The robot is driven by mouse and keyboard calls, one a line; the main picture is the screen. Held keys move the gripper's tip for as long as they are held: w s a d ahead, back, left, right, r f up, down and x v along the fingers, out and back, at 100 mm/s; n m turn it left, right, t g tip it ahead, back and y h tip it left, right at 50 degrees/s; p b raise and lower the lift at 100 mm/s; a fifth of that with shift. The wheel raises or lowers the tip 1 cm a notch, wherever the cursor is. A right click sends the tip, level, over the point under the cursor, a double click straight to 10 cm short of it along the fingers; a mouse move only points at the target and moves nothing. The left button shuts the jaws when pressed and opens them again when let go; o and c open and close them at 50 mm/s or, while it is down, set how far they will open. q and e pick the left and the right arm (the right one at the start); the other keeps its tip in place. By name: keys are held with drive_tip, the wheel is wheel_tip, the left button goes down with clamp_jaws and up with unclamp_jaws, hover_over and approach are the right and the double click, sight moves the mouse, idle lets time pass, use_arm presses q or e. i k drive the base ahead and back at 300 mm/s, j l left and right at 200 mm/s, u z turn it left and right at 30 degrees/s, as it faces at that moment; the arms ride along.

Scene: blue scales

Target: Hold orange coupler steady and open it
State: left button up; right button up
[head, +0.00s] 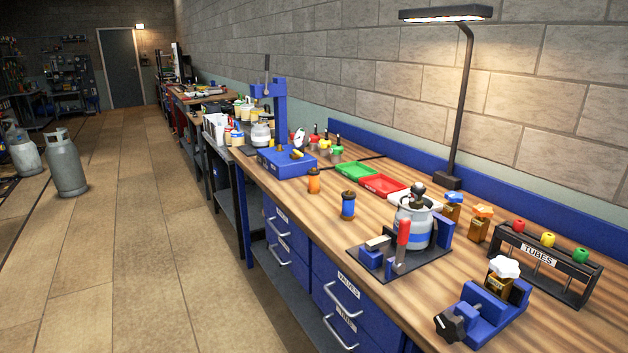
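A small orange coupler (313,182) with a dark top stands upright near the front edge of the wooden workbench (420,292). A similar blue coupler (348,206) stands just to its right and nearer to me. The two are apart. Neither of my grippers shows in the head view, and nothing touches the orange coupler.
A blue press (283,158) stands left of the coupler. Green (351,173) and red (384,186) trays lie behind. A clamp fixture holding a canister (413,228), a blue vise (485,312) and a tube rack (545,262) stand to the right. Open floor (170,260) lies left.

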sight(313, 188)
drive_tip(key=i+j+z, duration=0.25)
drive_tip(key=i+j, duration=0.2)
drive_tip(key=j, duration=0.25)
drive_tip(key=i+j+z, duration=0.15)
drive_tip(key=j, duration=0.2)
